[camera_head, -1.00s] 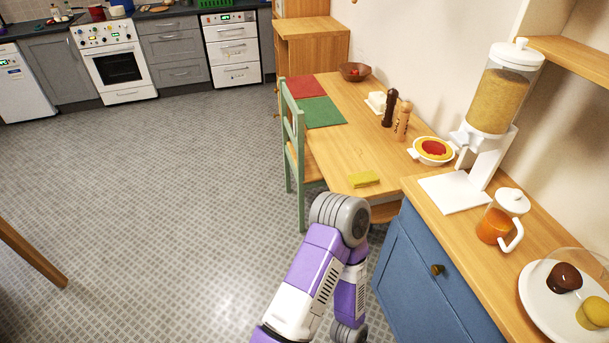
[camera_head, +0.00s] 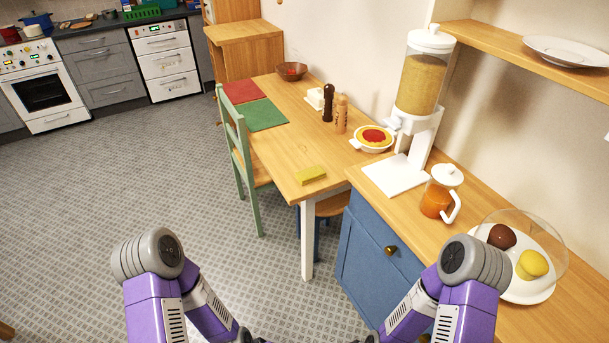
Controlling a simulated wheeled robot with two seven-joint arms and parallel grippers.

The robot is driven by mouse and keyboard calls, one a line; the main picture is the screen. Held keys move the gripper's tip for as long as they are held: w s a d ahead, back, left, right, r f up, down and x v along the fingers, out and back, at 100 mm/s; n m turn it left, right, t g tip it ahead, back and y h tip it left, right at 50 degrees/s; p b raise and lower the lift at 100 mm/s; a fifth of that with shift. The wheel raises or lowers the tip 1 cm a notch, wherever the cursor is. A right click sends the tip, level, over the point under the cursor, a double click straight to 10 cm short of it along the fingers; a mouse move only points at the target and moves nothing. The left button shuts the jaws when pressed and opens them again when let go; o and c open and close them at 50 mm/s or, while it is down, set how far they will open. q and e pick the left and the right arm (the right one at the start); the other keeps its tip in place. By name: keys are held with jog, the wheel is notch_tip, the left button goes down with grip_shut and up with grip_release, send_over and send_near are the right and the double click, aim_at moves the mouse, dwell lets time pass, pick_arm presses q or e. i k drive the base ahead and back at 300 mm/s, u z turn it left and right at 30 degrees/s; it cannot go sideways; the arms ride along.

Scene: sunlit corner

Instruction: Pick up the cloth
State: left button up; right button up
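A small yellow folded piece (camera_head: 311,174), which may be the cloth or a sponge, lies flat near the front edge of the wooden table (camera_head: 285,160). A green mat (camera_head: 264,114) and a red mat (camera_head: 243,92) lie flat at the table's left side. Both of my arms show at the bottom, bent with elbows up and forearms running down toward the lower middle. Nothing of mine touches the yellow piece.
A green chair (camera_head: 241,155) stands at the table's left. A blue cabinet (camera_head: 375,255) adjoins its front right, bearing a cereal dispenser (camera_head: 420,85), an orange jug (camera_head: 437,198) and a domed plate (camera_head: 530,290). A pie dish (camera_head: 373,139) and grinders (camera_head: 328,103) stand on the table. The left floor is clear.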

aim_at(306, 176)
jog(key=u, duration=1.2)
jog(key=i, duration=1.75)
jog(key=z, duration=1.4)
